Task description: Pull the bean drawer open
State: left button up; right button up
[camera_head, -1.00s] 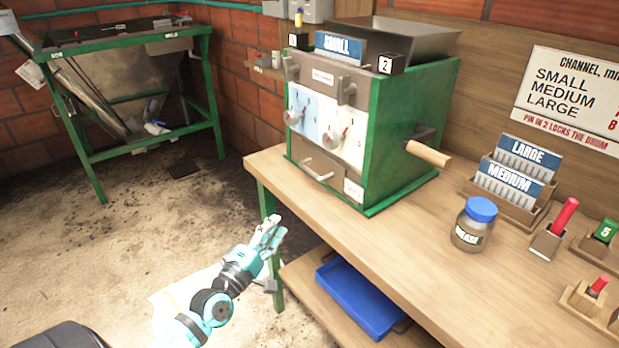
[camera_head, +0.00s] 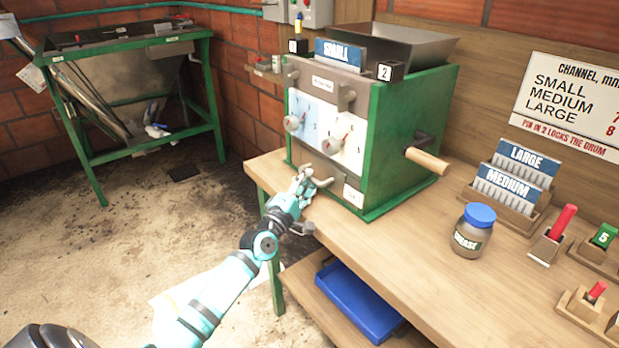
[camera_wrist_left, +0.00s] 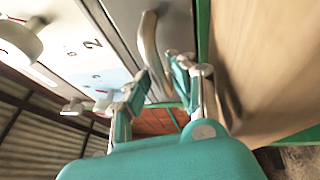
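The bean drawer (camera_head: 338,174) is the grey panel low on the front of the green machine (camera_head: 400,140). It looks closed, flush with the front. Its curved metal handle (camera_head: 322,183) is partly hidden by my left gripper (camera_head: 303,184) in the head view. In the left wrist view the handle (camera_wrist_left: 149,45) reaches down between the fingers of my left gripper (camera_wrist_left: 155,85). The fingers are apart, one on each side of the handle's lower end. I cannot tell whether they touch it. My right gripper is in neither view.
The wooden bench (camera_head: 400,230) carries the machine, with a crank handle (camera_head: 428,160) on its right side. A grease jar (camera_head: 470,232) and card racks (camera_head: 512,175) stand to the right. A blue tray (camera_head: 358,300) lies on the shelf below. Floor at left is open.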

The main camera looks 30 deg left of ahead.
pick_arm(q)
jog(key=shift+w+r, duration=0.15)
jog(key=shift+w, duration=0.65)
jog(key=shift+c, duration=0.4)
grip_shut()
